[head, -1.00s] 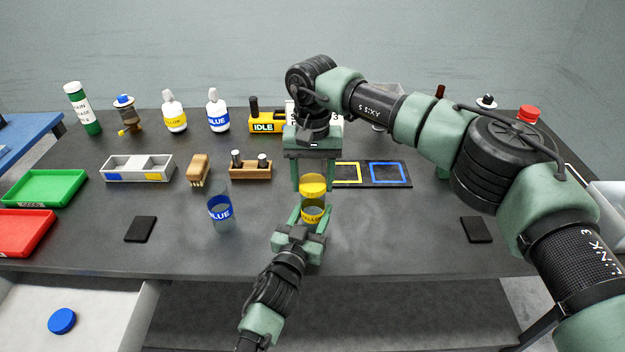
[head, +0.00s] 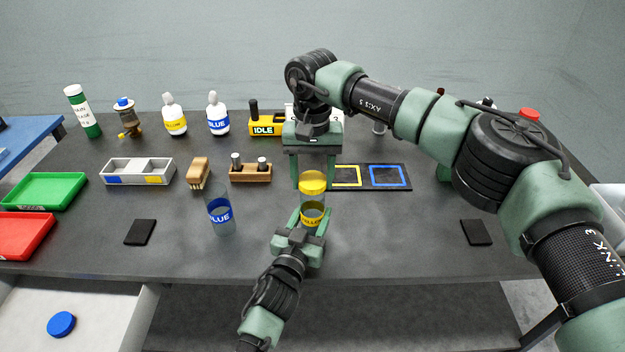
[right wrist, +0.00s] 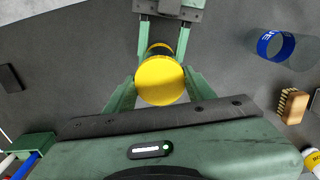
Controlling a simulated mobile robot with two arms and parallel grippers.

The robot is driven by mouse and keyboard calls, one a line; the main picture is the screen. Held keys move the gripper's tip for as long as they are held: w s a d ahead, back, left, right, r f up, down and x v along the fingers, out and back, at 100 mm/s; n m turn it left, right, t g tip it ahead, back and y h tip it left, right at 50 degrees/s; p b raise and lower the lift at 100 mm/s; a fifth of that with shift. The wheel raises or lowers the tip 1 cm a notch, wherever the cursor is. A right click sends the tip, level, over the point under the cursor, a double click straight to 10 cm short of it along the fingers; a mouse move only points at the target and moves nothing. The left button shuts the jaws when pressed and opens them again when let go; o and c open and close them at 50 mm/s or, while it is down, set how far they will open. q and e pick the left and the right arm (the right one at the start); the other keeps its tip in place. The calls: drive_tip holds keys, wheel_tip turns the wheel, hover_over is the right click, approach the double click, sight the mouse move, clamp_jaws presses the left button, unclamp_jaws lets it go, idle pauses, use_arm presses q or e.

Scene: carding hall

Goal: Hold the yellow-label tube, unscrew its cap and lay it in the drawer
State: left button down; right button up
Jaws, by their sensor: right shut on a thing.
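The yellow-label tube (head: 312,220) stands upright above the front middle of the table, its clear wall showing between label and yellow cap (head: 313,183). My left gripper (head: 311,217) is shut around it from the front; its fingers also flank the tube in the right wrist view (right wrist: 165,38). My right gripper (head: 314,178) points down from above, shut on the yellow cap, which fills the space between its fingers in the right wrist view (right wrist: 160,80). I cannot tell whether cap and rim still touch. The open drawer (head: 110,305) at lower left holds a blue cap (head: 61,323).
An uncapped blue-label tube (head: 220,212) stands just left of my left gripper. A brush (head: 199,172), a wooden block with pegs (head: 250,172) and a two-part tray (head: 138,171) lie behind. A black mat with coloured squares (head: 407,176) is right. The front right table is mostly clear.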

sight(313, 179)
drive_tip(key=shift+r, duration=0.25)
drive_tip(key=shift+r, duration=2.05)
use_arm(q)
drive_tip(key=c, duration=0.6)
unclamp_jaws()
